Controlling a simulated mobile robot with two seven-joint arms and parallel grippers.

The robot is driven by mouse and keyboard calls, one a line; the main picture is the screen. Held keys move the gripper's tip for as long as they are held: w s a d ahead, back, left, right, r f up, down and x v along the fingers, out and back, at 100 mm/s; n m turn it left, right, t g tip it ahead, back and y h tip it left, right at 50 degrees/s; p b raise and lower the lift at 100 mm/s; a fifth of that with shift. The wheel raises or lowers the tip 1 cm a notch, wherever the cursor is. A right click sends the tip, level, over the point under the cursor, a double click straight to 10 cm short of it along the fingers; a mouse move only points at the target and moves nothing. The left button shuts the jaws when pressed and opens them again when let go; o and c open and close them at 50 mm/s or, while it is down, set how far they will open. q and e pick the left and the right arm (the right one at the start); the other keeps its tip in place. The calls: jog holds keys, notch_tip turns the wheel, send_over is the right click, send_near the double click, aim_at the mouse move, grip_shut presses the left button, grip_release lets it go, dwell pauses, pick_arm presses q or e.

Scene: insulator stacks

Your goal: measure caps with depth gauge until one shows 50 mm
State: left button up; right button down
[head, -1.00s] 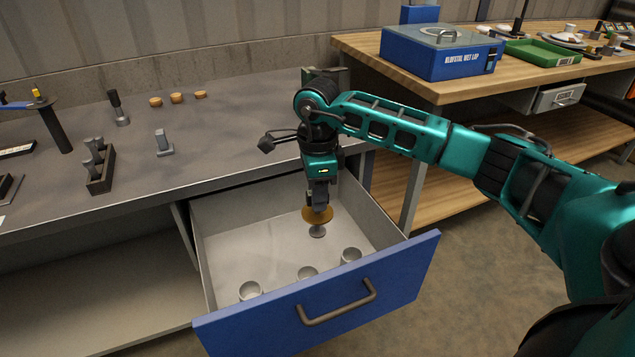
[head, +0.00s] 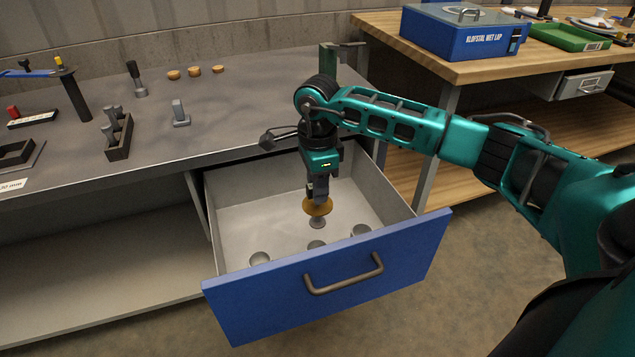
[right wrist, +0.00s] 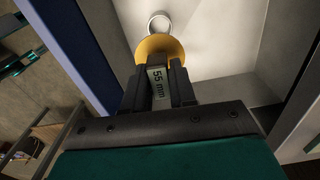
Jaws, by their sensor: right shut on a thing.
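My right gripper (head: 318,192) is shut on the depth gauge, whose brass-coloured disc (head: 318,207) hangs below the fingers over the open drawer. In the right wrist view the gauge's grey face (right wrist: 157,84) reads "55 mm" between the fingers. Several grey round caps are in the drawer: a left one (head: 260,258), a middle one (head: 316,245) and a right one (head: 361,230). A small grey shape (head: 317,223) shows right under the disc; I cannot tell whether it touches the gauge. A pale ring (right wrist: 159,22) shows beyond the disc in the right wrist view. My left gripper is out of view.
The bench holds three cork pieces (head: 195,71), a dark rack (head: 118,140) and a label ending "50 mm" (head: 12,186). A wooden table (head: 480,68) stands right.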

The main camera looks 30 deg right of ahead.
aim_at(317, 221)
jog(key=shift+f+b, duration=0.95)
jog(key=shift+f, duration=0.6)
notch_tip(317, 221, down, 3)
jog(key=shift+f+b, duration=0.2)
jog(key=shift+b, duration=1.05)
jog(key=shift+f+b, duration=1.2)
jog(key=shift+f, duration=0.4)
notch_tip(317, 221, down, 2)
jog(key=shift+b, duration=0.7)
jog(key=shift+f, duration=0.3)
jog(key=shift+f+b, duration=0.3)
jog(key=shift+b, duration=0.1)
jog(key=shift+f+b, duration=0.3)
jog(key=shift+f, duration=0.15)
jog(key=c, duration=0.8)
grip_release()
jog(key=shift+c, duration=0.2)
